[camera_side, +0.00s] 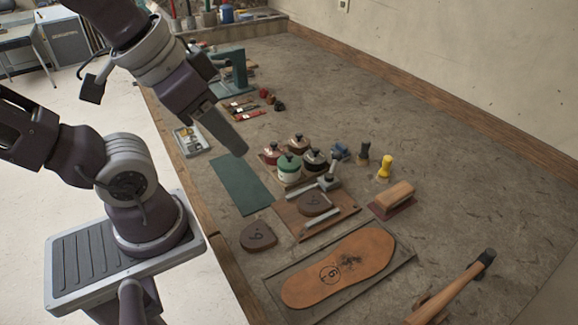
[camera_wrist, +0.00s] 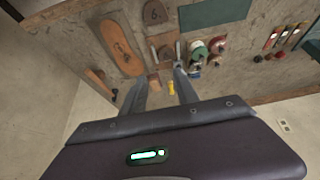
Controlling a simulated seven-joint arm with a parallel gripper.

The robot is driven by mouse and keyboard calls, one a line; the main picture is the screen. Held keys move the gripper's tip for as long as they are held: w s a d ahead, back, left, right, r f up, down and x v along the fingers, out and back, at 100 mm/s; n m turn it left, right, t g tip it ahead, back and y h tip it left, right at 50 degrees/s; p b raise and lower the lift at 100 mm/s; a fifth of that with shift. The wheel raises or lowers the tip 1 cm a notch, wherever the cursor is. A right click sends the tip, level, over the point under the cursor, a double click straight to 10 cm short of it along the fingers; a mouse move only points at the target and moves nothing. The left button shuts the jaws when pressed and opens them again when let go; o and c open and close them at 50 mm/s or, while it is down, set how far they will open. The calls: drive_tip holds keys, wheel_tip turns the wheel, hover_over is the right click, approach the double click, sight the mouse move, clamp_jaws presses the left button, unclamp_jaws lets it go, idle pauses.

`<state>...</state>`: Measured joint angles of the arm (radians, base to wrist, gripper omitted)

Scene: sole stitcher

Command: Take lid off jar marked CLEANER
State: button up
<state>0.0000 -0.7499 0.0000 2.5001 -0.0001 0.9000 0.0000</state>
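A close cluster of small lidded jars stands in the middle of the bench. In the side view I see a jar with a green lid (camera_side: 288,166), a jar with a dark lid (camera_side: 314,160), and jars with red lids (camera_side: 272,154) and brown-red lids (camera_side: 299,144), all with dark knobs. The wrist view shows the green-lidded jar (camera_wrist: 198,49) and a red-lidded one (camera_wrist: 217,45). I cannot read any label, so I cannot tell which is marked CLEANER. My gripper (camera_wrist: 160,76) is open and empty, high above the bench and apart from the jars.
Beside the jars are a wooden board (camera_side: 335,222) with metal bars, a green mat (camera_side: 241,184), a yellow-handled tool (camera_side: 385,168) and a brush (camera_side: 392,200). A leather sole (camera_side: 340,268) lies in front.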

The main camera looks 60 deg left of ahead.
idle(0.4)
drive_tip(key=o, duration=0.9)
drive_tip(key=shift+o, duration=0.2)
drive_tip(key=n+g, duration=0.5)
drive_tip(key=n, duration=0.6)
hover_over(290, 153)
drive_tip(key=d, duration=0.1)
wheel_tip(290, 153, down, 14)
drive_tip(key=shift+r, duration=0.25)
drive_tip(key=shift+g, duration=0.3)
drive_tip(key=f, duration=0.5)
drive_tip(key=a+f, duration=0.1)
drive_tip(key=f, duration=0.2)
drive_tip(key=shift+s, duration=0.1)
